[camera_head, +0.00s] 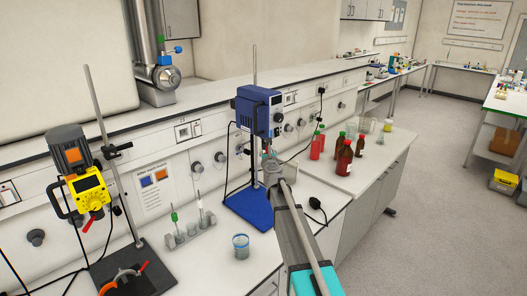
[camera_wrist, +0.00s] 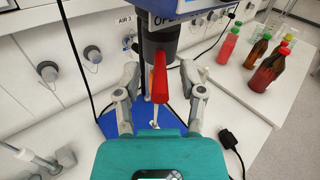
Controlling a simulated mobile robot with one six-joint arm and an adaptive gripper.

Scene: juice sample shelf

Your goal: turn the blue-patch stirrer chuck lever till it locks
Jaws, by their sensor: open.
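The blue stirrer (camera_head: 258,108) stands on a blue base (camera_head: 248,207) in the middle of the bench. In the wrist view its dark chuck (camera_wrist: 158,38) hangs under the blue housing, and its red lever (camera_wrist: 160,80) points towards the camera. My gripper (camera_wrist: 159,72) is open, with one finger on each side of the lever. I see gaps beside the lever, so neither finger seems to touch it. In the head view my gripper (camera_head: 271,168) is just under the stirrer head and hides the chuck and lever. A pale shaft (camera_wrist: 155,117) shows below the lever.
An orange and yellow stirrer (camera_head: 82,175) stands at the left. A rack (camera_head: 188,234) and a beaker (camera_head: 240,246) are on the bench left of my arm. Red and brown bottles (camera_head: 343,160) stand to the right. A black plug (camera_wrist: 228,139) lies right of the base.

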